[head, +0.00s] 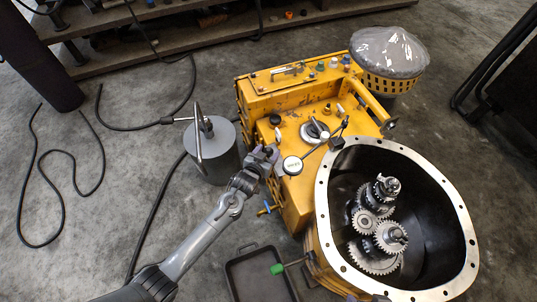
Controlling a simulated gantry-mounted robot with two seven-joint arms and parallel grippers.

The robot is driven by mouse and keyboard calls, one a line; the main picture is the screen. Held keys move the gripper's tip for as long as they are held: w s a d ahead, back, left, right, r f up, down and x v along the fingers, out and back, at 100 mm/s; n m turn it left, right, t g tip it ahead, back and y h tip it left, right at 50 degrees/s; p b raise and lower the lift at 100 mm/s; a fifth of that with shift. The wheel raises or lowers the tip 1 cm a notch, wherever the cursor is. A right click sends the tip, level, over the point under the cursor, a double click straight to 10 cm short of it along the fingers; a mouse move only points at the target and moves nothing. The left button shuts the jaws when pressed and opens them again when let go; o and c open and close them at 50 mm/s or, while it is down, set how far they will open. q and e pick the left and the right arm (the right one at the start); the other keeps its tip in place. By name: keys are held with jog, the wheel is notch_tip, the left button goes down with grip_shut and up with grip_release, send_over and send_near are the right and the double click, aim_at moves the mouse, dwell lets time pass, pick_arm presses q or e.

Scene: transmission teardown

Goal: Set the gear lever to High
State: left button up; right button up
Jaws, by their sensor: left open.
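The yellow transmission housing (290,130) stands in the middle of the head view, with its open grey bell (333,180) at the right. A thin dark lever (314,147) on its top runs from a round white labelled disc (292,165) towards a small dark block. A lever with a green grip (277,269) sticks out at the lower front. I cannot tell which one is the gear lever. My left gripper (269,153) is open at the housing's left edge, just left of the white disc. Its small fingers are hard to make out, and contact is unclear. My right gripper is out of view.
Several metal gears (375,225) sit inside the bell. A grey cylinder (212,150) with a handle stands left of the housing. A black tray (258,275) lies on the floor in front. Hoses and cables cross the floor at the left. A shelf (200,40) runs along the back.

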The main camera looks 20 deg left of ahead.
pick_arm(q)
jog(key=shift+w+f, duration=0.2)
jog(key=shift+w, duration=0.4)
grip_shut()
jog(key=shift+s, duration=0.1)
